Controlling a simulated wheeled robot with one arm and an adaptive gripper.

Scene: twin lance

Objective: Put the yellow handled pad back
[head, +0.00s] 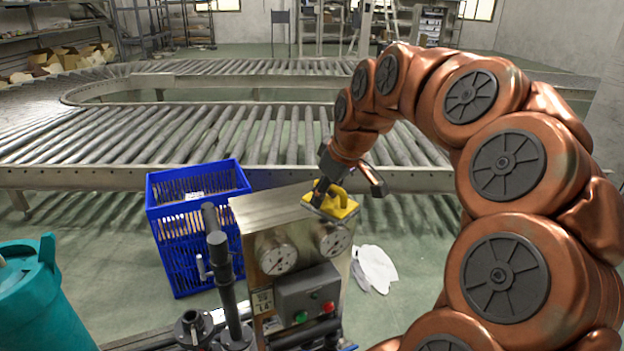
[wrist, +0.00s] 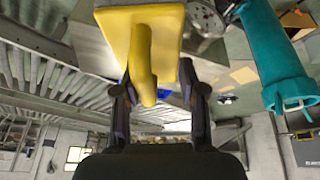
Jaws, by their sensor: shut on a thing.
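The yellow handled pad (head: 340,205) is at the right end of the metal top of a gauge cabinet (head: 268,208) in the head view. It has a flat yellow plate with a raised handle, and it fills the upper middle of the wrist view (wrist: 118,30). My gripper (head: 321,193) is shut on the pad's handle, with one finger on each side of it in the wrist view (wrist: 160,92). I cannot tell whether the pad's underside touches the cabinet top or is slightly above it.
A blue crate (head: 185,235) stands on the floor left of the cabinet. A teal container (head: 40,300) is at the lower left. A roller conveyor (head: 240,135) runs behind. A white sheet (head: 374,268) lies on the floor to the right. Black pipes (head: 228,290) rise before the cabinet.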

